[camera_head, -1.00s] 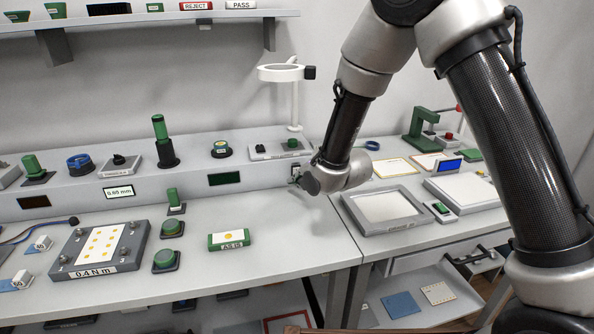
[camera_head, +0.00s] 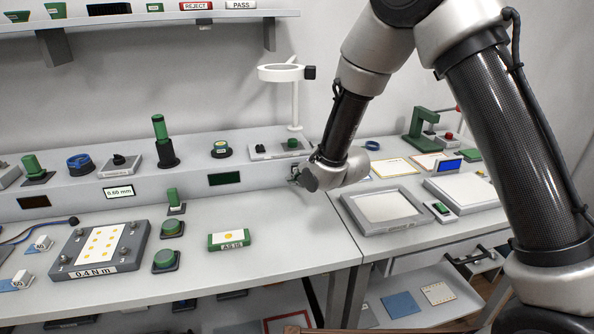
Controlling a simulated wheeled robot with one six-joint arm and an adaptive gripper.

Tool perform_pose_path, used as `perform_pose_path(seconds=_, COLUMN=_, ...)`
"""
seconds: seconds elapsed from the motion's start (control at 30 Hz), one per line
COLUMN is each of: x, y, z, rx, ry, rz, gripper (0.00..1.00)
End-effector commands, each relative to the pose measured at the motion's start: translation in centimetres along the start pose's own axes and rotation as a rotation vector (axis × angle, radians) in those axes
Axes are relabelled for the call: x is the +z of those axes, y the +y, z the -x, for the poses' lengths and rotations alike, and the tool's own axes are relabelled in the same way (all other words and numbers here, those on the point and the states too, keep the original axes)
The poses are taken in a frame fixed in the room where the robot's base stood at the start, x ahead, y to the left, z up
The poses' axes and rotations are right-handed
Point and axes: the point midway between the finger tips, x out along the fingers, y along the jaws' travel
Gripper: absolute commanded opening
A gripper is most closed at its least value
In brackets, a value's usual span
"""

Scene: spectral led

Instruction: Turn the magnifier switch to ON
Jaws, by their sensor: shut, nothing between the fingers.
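The magnifier (camera_head: 284,73) is a white ring lamp on a white post, standing on the raised ledge at the back. Its grey base (camera_head: 265,151) carries a green knob (camera_head: 292,143). A small dark switch (camera_head: 295,169) is on the ledge's front face below the base, partly hidden by my wrist. I cannot read its position. My gripper (camera_head: 293,181) is shut and empty, close in front of this switch. Whether the fingertips touch it cannot be told.
A grey-framed panel (camera_head: 388,208) is to the right on the neighbouring bench. Several knobs and buttons line the ledge to the left. The bench surface in front of my gripper is clear.

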Motion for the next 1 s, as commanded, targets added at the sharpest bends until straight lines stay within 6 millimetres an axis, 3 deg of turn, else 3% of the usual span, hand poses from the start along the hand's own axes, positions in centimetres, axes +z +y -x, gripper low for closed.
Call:
perform_pose_path(seconds=0.53, x=0.1, y=0.1, z=-0.2, rx=0.000, ry=0.000, rz=0.000, gripper=0.00)
perform_pose_path(seconds=1.0, x=-0.6, y=-0.6, z=0.8, rx=0.000, ry=0.000, rz=0.000, gripper=0.00)
